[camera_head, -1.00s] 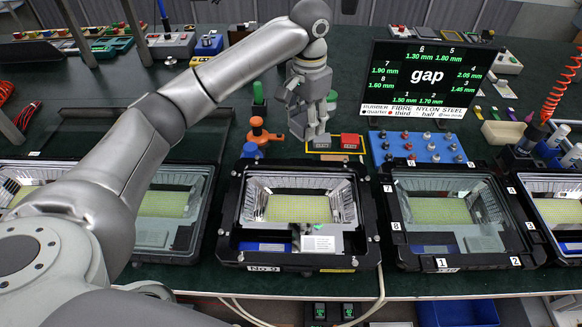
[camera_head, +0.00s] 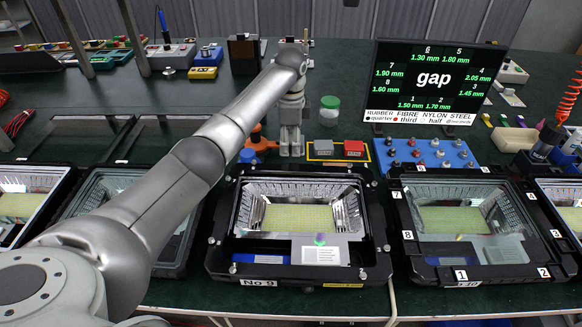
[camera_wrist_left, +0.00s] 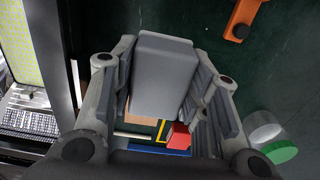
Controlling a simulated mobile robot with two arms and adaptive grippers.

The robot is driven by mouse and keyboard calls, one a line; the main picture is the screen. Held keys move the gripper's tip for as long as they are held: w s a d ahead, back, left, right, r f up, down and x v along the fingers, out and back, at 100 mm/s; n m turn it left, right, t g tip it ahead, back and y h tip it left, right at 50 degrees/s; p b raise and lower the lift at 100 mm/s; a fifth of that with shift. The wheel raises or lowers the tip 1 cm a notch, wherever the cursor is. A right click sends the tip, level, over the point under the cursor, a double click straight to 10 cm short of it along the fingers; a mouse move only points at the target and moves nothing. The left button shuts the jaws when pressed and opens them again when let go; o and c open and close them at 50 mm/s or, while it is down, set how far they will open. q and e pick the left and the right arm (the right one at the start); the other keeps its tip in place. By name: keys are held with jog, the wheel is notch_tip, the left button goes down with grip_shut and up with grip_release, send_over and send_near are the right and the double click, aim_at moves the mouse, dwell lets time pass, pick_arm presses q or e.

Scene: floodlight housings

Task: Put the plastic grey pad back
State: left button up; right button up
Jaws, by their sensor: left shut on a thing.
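My left gripper (camera_head: 291,152) points down just left of the small tray (camera_head: 312,158) behind housing No 9. In the left wrist view the gripper (camera_wrist_left: 160,100) is shut on a plain grey pad (camera_wrist_left: 160,85), which fills the space between its fingers. In the head view this pad is hard to tell from the grey fingers. A grey block (camera_head: 323,147) and a red block (camera_head: 353,148) sit side by side on the tray. The red block also shows beyond the held pad in the left wrist view (camera_wrist_left: 178,135). My right gripper is out of view.
Housing No 9 (camera_head: 222,245) stands in front, with other housings on both sides. An orange clamp (camera_wrist_left: 240,20) and a green-lidded jar (camera_head: 329,112) are near the gripper. A blue board (camera_head: 424,153) with several knobs lies right of the tray, below the gap display (camera_head: 426,75).

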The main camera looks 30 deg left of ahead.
pick_arm(q)
notch_tip(320, 180, down, 7)
jog(key=shift+f, duration=0.3)
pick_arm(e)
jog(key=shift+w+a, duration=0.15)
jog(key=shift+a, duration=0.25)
pick_arm(q)
jog(key=shift+f, duration=0.1)
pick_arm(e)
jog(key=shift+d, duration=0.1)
pick_arm(q)
jog(key=o, duration=1)
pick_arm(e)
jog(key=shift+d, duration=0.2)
